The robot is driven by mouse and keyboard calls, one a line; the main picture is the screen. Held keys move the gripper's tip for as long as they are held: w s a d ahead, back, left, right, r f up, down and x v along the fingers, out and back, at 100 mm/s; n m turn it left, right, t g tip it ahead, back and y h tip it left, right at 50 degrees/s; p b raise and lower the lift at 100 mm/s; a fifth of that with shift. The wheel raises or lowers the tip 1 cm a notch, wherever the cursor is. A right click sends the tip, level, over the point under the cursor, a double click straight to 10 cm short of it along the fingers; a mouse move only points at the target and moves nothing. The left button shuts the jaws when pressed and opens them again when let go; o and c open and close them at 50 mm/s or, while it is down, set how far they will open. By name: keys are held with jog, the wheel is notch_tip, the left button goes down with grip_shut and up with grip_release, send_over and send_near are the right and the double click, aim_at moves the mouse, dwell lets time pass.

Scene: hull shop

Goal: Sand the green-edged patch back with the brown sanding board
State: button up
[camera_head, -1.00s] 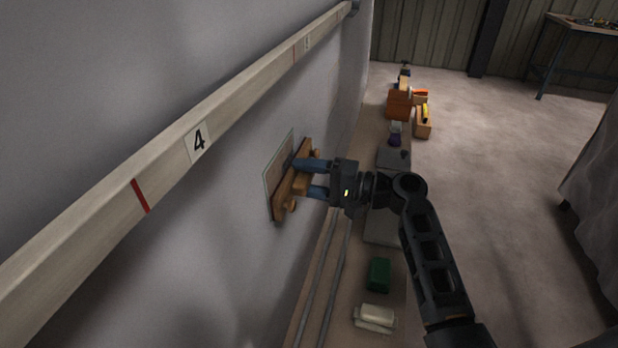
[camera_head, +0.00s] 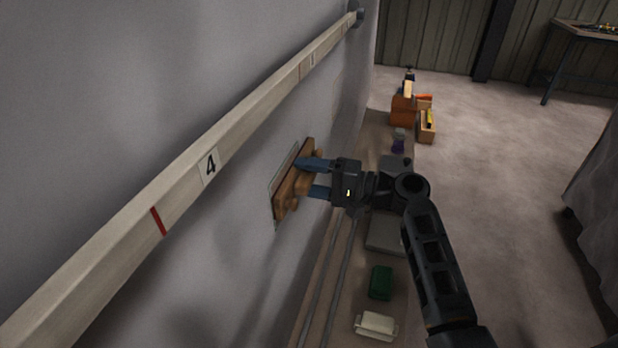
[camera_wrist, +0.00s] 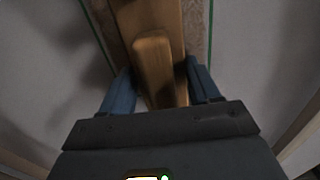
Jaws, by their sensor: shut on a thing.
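My gripper (camera_head: 314,178) is shut on the brown sanding board (camera_head: 290,192), with its blue fingers on either side of the wooden handle. The handle and board also show in the wrist view (camera_wrist: 153,60), between the fingers. The board lies over the patch (camera_head: 283,168) on the grey wall, hiding most of it. In the wrist view, strips of the tan, speckled patch (camera_wrist: 197,28) show on both sides of the board, bordered by thin green lines. Whether the board's face touches the patch cannot be seen.
A wooden rail (camera_head: 250,130) marked 4 runs along the wall above the patch. Below, a bench along the wall holds a green block (camera_head: 381,283), a pale block (camera_head: 376,325), a grey slab (camera_head: 386,233) and an orange box (camera_head: 404,110). The floor to the right is open.

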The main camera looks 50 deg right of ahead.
aim_at(291, 162)
jog(key=shift+a+r+p, duration=0.1)
jog(key=shift+r+p, duration=1.2)
jog(key=shift+r, duration=0.45)
jog(key=shift+f+b, duration=2.6)
jog(key=shift+f, duration=0.75)
jog(key=o, duration=0.5)
jog(key=shift+c, duration=0.2)
jog(key=c, duration=0.5)
jog(key=shift+o, duration=0.2)
jog(key=shift+s, duration=0.15)
jog(key=shift+s+d, duration=0.3)
jog(key=shift+s, duration=0.2)
jog(key=shift+p+v, duration=0.4)
jog(key=shift+v, duration=2.1)
jog(key=shift+s, duration=0.1)
